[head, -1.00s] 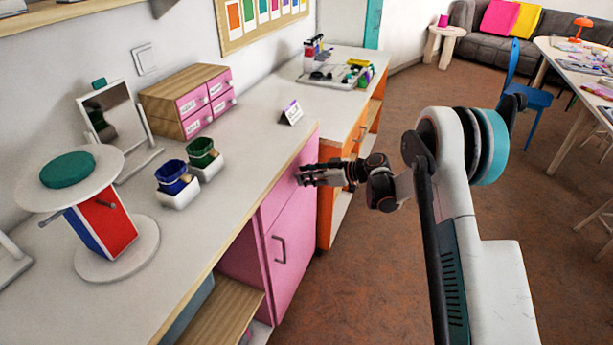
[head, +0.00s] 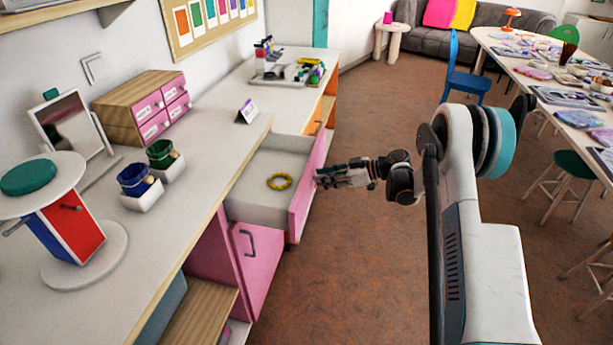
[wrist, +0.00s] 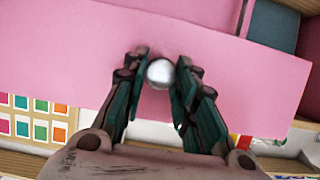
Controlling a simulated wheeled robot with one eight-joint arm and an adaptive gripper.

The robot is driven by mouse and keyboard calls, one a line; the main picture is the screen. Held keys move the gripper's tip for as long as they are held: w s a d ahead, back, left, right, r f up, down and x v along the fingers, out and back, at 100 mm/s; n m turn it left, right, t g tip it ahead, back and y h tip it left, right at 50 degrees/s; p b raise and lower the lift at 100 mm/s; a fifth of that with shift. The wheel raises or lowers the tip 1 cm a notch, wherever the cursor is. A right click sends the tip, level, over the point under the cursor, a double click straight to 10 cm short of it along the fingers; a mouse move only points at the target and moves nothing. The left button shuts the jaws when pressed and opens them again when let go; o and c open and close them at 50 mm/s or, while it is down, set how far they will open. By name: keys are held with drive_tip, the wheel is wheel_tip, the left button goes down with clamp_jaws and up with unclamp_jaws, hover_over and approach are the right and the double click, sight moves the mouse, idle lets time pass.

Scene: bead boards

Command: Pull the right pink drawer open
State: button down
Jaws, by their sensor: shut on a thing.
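The right pink drawer (head: 304,192) stands pulled out from under the white counter in the head view. Its grey inside is open to view and holds a yellow ring (head: 279,181). My gripper (head: 320,179) is at the outer side of the pink front. In the wrist view the pink front (wrist: 240,65) fills much of the picture, and my gripper (wrist: 160,80) has its two fingers on either side of a round silver knob (wrist: 160,72), shut on it. In the head view the knob is hidden by the fingers.
A pink cupboard door (head: 255,255) with a dark handle is below the drawer. The counter (head: 205,190) bears a small drawer chest (head: 120,115), two pots and a name card (head: 248,111). Brown floor to the right of the drawer is free.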

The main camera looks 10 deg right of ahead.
drive_tip(key=shift+s+d, duration=0.35)
drive_tip(key=shift+d, duration=0.55)
drive_tip(key=shift+s+d, duration=0.3)
drive_tip(key=shift+d, duration=0.55)
drive_tip(key=c, duration=1.3)
unclamp_jaws()
drive_tip(key=v, duration=1.2)
drive_tip(key=shift+f, duration=0.1)
